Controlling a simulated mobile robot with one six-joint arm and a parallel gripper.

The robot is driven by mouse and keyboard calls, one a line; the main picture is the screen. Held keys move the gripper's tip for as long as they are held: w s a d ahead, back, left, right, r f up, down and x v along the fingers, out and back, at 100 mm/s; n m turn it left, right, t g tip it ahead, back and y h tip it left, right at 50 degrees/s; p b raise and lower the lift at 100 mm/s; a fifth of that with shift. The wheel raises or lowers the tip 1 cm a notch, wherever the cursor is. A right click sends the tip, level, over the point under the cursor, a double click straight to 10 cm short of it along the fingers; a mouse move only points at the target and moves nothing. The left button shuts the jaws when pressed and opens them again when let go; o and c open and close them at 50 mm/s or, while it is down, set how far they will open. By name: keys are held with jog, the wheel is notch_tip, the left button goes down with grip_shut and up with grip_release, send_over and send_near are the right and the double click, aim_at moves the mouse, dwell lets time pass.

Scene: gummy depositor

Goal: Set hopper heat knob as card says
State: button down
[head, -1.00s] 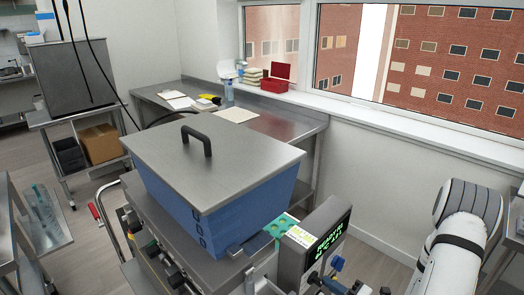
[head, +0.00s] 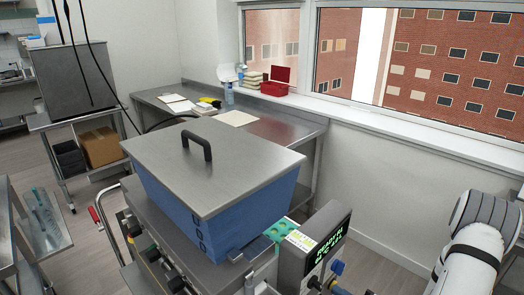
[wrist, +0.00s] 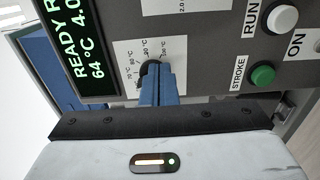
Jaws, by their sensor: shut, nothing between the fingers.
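The hopper heat knob (wrist: 146,80) is a small dark knob in the wrist view, partly hidden behind my fingers. Its dial plate (wrist: 124,56) carries temperature marks in °C, up to about 100; the knob's pointer is not clear. My gripper (wrist: 158,72) has its blue fingers closed together, with the tips over or against the knob's edge; I cannot tell whether they touch. The display (wrist: 88,45) reads "READY R…", "64 °C" and "4.0", cut off at the edge.
A green STROKE button (wrist: 262,75) and a white RUN button (wrist: 283,19) sit right of the dial. The blue hopper (head: 235,215) with its grey lid stands left of the display (head: 328,249) in the head view. A steel bench (head: 275,128) runs along the wall.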

aim_at(316, 284)
jog(key=v, duration=0.3)
jog(key=shift+s+d, duration=0.1)
jog(key=shift+r, duration=0.1)
jog(key=shift+w+a+r+m+p, duration=0.2)
jog(key=shift+w+a+m+p, duration=0.9)
jog(key=shift+m+p, duration=0.4)
jog(key=shift+w+a+r+m+p, duration=0.2)
jog(key=shift+w+a+m+p, duration=0.65)
jog(key=shift+w+m+p, duration=0.55)
jog(key=shift+s+a, duration=0.4)
jog(key=shift+s, duration=0.15)
jog(key=shift+f, duration=0.25)
